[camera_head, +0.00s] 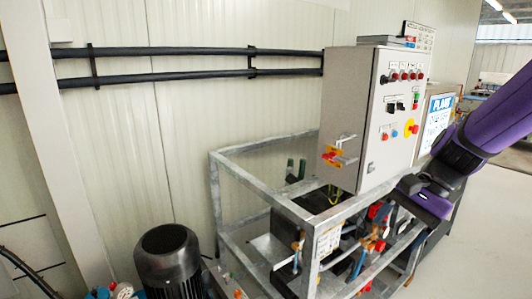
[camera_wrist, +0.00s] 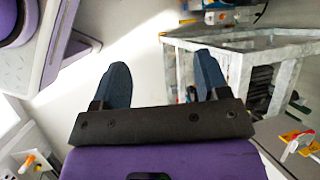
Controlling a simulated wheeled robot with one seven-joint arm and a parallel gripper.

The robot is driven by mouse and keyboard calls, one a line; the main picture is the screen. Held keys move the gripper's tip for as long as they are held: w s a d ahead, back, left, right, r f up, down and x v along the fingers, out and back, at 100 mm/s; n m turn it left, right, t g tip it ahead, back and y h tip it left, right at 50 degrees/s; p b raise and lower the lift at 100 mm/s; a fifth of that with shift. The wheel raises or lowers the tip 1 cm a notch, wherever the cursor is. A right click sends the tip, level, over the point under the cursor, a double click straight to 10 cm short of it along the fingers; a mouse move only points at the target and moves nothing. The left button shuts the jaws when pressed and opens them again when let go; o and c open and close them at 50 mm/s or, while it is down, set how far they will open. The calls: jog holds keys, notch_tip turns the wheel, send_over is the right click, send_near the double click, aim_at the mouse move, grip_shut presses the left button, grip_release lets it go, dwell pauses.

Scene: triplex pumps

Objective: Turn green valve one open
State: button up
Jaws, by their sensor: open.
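In the head view my purple arm comes in from the right and ends in front of the cabinet's lower right corner; the fingertips are not clear there. My gripper is apart from the green handles. No green valve is clear between the fingers.
The grey control cabinet (camera_head: 345,115) with buttons and a red-yellow switch (camera_head: 338,156) stands on the galvanised frame (camera_head: 262,190). Pipes and small valves with blue and red parts (camera_head: 375,243) crowd its front. A black motor (camera_head: 170,262) stands left. Open floor lies right.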

jog(key=s+d+r+n+t+h, duration=0.2)
jog(key=s+r+n+t+h, duration=0.1)
jog(key=s+r+n, duration=0.1)
jog(key=s+d+r+n+t+h, duration=0.3)
jog(key=s+r+n, duration=0.2)
jog(key=s+r, duration=0.2)
jog(key=shift+s+r, duration=0.3)
jog(key=shift+s, duration=0.6)
